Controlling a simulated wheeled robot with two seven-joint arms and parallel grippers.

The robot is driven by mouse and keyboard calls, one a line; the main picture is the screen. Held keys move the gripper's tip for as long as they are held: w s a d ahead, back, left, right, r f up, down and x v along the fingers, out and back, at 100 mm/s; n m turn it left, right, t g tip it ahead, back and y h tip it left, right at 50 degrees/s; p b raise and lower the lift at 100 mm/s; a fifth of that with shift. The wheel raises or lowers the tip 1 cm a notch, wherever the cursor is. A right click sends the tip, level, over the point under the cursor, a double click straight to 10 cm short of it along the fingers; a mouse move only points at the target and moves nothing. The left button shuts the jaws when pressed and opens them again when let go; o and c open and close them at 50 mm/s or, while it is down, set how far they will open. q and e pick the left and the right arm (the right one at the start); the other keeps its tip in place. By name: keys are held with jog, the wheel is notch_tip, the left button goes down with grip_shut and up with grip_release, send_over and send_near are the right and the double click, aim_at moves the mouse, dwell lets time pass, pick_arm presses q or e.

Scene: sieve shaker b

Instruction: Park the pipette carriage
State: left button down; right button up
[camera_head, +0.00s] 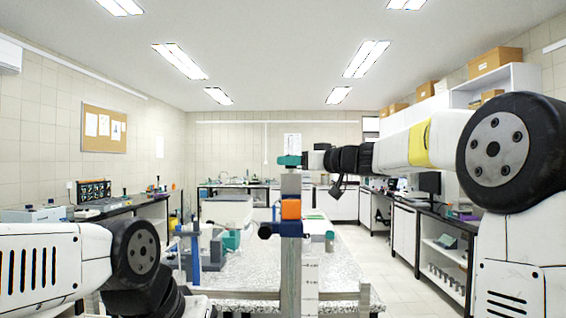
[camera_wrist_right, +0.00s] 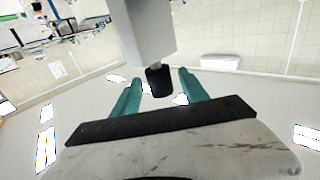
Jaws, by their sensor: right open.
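The pipette carriage appears to be the orange block (camera_head: 291,209) with dark blue parts on a tall grey column (camera_head: 291,265) with a marked scale, upright in the middle of the head view. My right gripper (camera_head: 289,160) is at the column's top, its teal fingers level with the upper end. In the right wrist view the gripper (camera_wrist_right: 161,77) is open, with a black knob (camera_wrist_right: 159,82) on a grey post (camera_wrist_right: 148,30) showing between the fingers. I cannot tell whether they touch the knob. My left arm enters at lower left; its gripper is out of view.
A speckled bench top (camera_head: 250,272) surrounds the column. Blue clamp-like stands (camera_head: 190,250) and a grey and teal device (camera_head: 222,243) stand to its left. A small grey and green-topped item (camera_head: 318,229) is just right. Side benches line both walls, with open floor at right.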

jog(key=x, duration=0.4)
jog(key=shift+a, duration=0.1)
grip_shut()
dwell(1.4)
